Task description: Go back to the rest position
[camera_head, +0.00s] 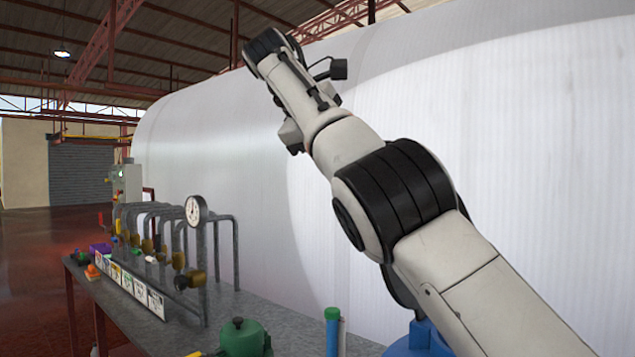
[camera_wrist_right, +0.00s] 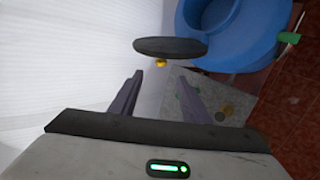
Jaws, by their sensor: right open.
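My right arm (camera_head: 400,205) reaches up and across from the lower right in the head view, in front of a large white tank. Its far end is raised well above the bench, and its fingers cannot be made out clearly there. In the right wrist view my right gripper (camera_wrist_right: 160,98) has its two dark fingers spread apart with nothing between them. A dark disc (camera_wrist_right: 170,47) shows just beyond the fingertips, with a small yellow piece (camera_wrist_right: 161,63) under it. My left gripper is not in view.
A grey bench (camera_head: 270,312) carries bent pipes with brass valves, a gauge (camera_head: 196,210), label cards (camera_head: 135,288), a green object (camera_head: 243,338) and a green-topped cylinder (camera_head: 333,332). A blue object (camera_head: 420,342) stands below my arm. The white tank (camera_head: 230,140) fills the background.

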